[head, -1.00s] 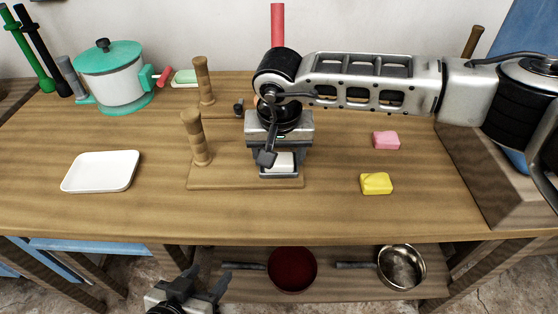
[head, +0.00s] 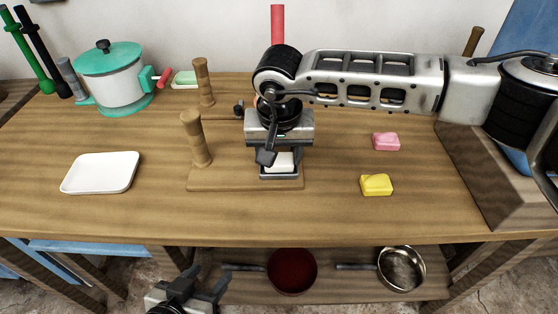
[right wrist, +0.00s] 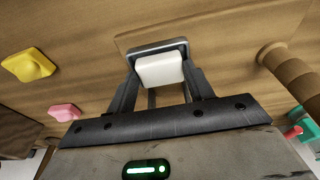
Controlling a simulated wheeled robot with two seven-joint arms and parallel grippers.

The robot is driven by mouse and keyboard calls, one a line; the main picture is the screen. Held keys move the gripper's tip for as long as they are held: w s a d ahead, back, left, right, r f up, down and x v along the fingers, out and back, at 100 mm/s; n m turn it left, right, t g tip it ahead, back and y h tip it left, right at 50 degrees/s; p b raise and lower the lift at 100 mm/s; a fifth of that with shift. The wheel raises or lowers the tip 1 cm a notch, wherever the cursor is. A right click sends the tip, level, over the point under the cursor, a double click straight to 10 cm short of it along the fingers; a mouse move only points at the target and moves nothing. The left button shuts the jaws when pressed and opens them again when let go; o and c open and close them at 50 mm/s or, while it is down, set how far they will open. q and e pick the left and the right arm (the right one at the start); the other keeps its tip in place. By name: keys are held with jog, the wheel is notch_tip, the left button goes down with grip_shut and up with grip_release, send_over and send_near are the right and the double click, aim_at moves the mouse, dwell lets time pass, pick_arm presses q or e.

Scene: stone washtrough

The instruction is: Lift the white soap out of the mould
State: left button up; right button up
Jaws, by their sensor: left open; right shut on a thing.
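The white soap (head: 279,161) is at the grey metal mould (head: 279,176), which sits on the right part of a wooden board. My right gripper (head: 279,160) points down over the mould, its fingers shut on the soap's two sides. In the right wrist view the soap (right wrist: 160,70) lies between the fingers (right wrist: 160,85), with the mould's rim (right wrist: 150,47) behind it. I cannot tell whether the soap still touches the mould's floor. My left gripper (head: 203,286) is open and empty, low in front of the table.
The wooden board (head: 225,179) carries an upright wooden post (head: 195,138). A white tray (head: 100,172) lies at left. Yellow soap (head: 376,185) and pink soap (head: 386,141) lie at right. A teal-lidded pot (head: 112,78) stands back left. The table between tray and board is clear.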

aim_at(280, 162)
notch_tip(280, 162, up, 9)
jog(key=p, duration=0.4)
jog(key=shift+f, duration=0.2)
dwell(0.6)
jog(key=shift+d, duration=0.1)
